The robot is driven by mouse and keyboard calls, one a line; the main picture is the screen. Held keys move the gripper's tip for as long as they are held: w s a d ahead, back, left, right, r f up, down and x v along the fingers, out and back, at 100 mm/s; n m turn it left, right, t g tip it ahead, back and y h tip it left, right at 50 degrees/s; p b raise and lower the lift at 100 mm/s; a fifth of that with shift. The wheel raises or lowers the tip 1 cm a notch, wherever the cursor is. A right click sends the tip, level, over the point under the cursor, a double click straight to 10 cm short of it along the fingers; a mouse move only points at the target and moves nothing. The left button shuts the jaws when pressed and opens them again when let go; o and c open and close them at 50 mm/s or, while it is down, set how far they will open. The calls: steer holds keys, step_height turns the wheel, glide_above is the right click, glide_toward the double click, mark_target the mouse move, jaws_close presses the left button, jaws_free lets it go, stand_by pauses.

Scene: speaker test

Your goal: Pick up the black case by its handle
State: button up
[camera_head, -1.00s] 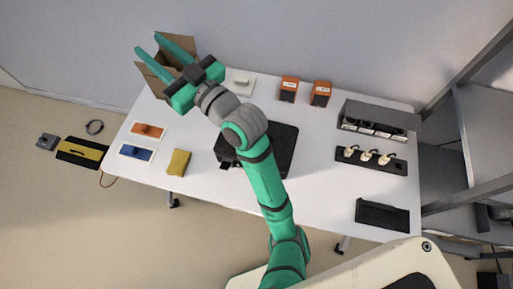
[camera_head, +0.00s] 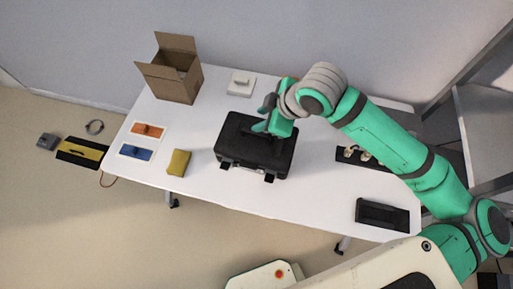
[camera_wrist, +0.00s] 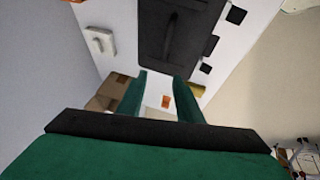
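The black case (camera_head: 239,152) lies flat on the white table, with its latches toward the front edge. My gripper (camera_head: 262,117) is over the case's back right part in the head view and covers some of it. In the wrist view, the case (camera_wrist: 150,50) fills the top middle, with its dark handle (camera_wrist: 172,30) on the upper face. My gripper's two green fingers (camera_wrist: 158,90) stand apart with nothing between them. The handle lies off the fingertips, toward the top of the wrist view. In the head view I cannot make out the handle clearly.
An open cardboard box (camera_head: 177,85) and a white switch (camera_head: 241,84) stand at the back of the table (camera_head: 215,195). Orange (camera_head: 148,130) and blue (camera_head: 136,153) panels and a yellow block (camera_head: 178,162) lie left of the case. A black tray (camera_head: 382,215) is at the front right.

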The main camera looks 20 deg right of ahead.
steer(key=s+d+f, duration=0.1)
steer(key=s+d, duration=0.1)
glide_toward(260, 133)
steer(key=w+a+f, duration=0.1)
steer(key=w+f, duration=0.1)
steer(key=shift+g+h, duration=0.3)
steer(key=shift+g, duration=0.1)
steer(key=shift+a+x, duration=0.2)
steer(key=shift+x, duration=2.9)
steer(key=shift+r, duration=0.1)
steer(key=shift+c, duration=0.6)
jaws_close()
steer(key=shift+r, duration=0.1)
